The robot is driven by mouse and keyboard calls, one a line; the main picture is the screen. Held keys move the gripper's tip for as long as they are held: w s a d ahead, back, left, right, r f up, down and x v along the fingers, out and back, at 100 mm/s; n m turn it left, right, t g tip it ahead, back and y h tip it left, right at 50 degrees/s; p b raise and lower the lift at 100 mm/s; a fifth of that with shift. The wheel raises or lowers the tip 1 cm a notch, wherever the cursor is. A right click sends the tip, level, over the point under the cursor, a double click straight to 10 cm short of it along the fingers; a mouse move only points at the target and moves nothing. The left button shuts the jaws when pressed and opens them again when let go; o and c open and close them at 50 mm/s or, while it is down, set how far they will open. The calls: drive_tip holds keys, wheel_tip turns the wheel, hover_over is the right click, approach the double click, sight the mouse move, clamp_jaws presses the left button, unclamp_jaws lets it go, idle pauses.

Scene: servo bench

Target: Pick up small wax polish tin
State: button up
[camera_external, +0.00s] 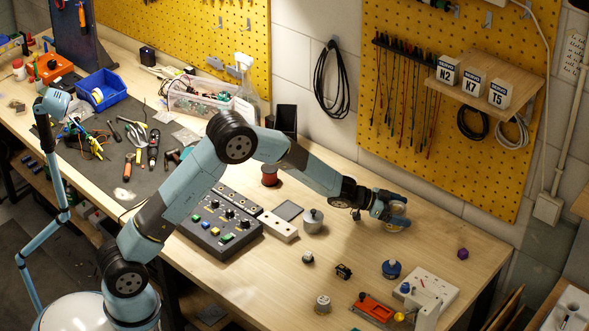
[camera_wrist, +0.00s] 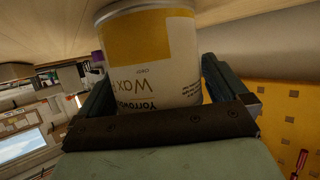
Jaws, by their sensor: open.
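The small wax polish tin (camera_wrist: 150,58) has a white and yellow label with upside-down lettering, part of it reading "Wax". In the wrist view it fills the space between the two dark fingers of my gripper (camera_wrist: 158,85). The fingers are open on either side of the tin; whether they touch it I cannot tell.
A grey lidded pot (camera_external: 313,221) stands left of my gripper. The yellow pegboard (camera_external: 400,110) rises behind.

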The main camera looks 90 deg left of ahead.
drive_tip(key=shift+c, duration=0.4)
drive_tip(key=c, duration=1.1)
drive_tip(key=shift+o, duration=0.2)
